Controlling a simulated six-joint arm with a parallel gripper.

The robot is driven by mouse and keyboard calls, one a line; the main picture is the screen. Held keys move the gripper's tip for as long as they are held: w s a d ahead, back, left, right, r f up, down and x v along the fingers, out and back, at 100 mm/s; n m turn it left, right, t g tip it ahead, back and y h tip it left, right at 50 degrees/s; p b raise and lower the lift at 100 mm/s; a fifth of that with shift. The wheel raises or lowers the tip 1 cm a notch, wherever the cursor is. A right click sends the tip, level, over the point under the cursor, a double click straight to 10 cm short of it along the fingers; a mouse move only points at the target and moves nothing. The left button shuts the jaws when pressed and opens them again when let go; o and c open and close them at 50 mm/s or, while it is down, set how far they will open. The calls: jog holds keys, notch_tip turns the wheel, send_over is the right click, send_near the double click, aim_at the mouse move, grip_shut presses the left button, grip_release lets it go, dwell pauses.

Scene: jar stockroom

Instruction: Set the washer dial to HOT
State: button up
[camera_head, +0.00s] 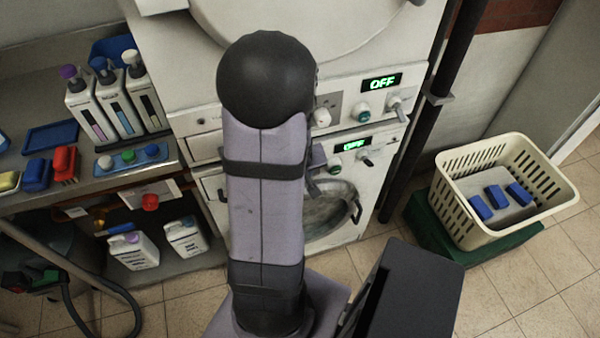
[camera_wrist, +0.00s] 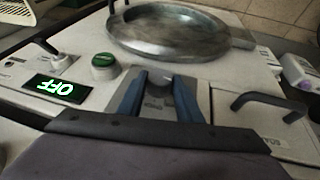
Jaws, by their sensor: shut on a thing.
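The washer (camera_head: 375,180) is the lower of two stacked white machines, with a lit display (camera_head: 352,146) that is hard to read in the head view. In the wrist view, which sees the panel turned around, the display (camera_wrist: 55,88) reads OFF. My gripper (camera_wrist: 160,88) shows there with its two blue fingers closed around a pale dial (camera_wrist: 160,76) on the panel, between the green button (camera_wrist: 104,62) and the drawer handle (camera_wrist: 268,104). The dial's labels and pointer cannot be read.
The round washer door (camera_wrist: 170,32) is close to the gripper. A lever (camera_wrist: 50,50) stands beyond the green button. The upper machine's panel, with its OFF display (camera_head: 381,84), lies just above. A cream basket (camera_head: 462,205) stands at right, and a bottle shelf (camera_head: 95,185) at left.

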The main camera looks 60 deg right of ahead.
jog(key=shift+s+d+t+y, duration=0.1)
jog(key=shift+s+t+y, duration=0.05)
jog(key=shift+t+y, duration=0.35)
jog(key=shift+s+d+f+m+t+y, duration=0.1)
jog(key=shift+s+d+m+t+y, duration=0.05)
jog(key=shift+m+t+y, duration=0.3)
jog(key=shift+s+d+f+t+y+b, duration=0.1)
jog(key=shift+d+t+y+b, duration=0.05)
jog(key=shift+t+y+b, duration=0.4)
jog(key=shift+s+d+f+t+y+b, duration=0.1)
jog(key=shift+t+y+b, duration=0.25)
jog(key=shift+b, duration=0.25)
jog(key=t+y+b, duration=0.1)
jog(key=m+t+y+b, duration=0.1)
jog(key=shift+s+d+f+t, duration=0.1)
jog(key=shift+s+d+t, duration=0.1)
jog(key=shift+t, duration=0.15)
jog(key=t+y+b, duration=0.1)
jog(key=t, duration=0.1)
jog(key=m+t+y+b, duration=0.1)
jog(key=t+y, duration=0.1)
jog(key=shift+s+d+f+b, duration=0.2)
jog(key=shift+f+b, duration=0.1)
jog(key=shift+f, duration=0.1)
jog(key=shift+f+m+t+y+b, duration=0.15)
jog(key=shift+m+t+y+b, duration=0.5)
jog(key=shift+t+y+b, duration=0.65)
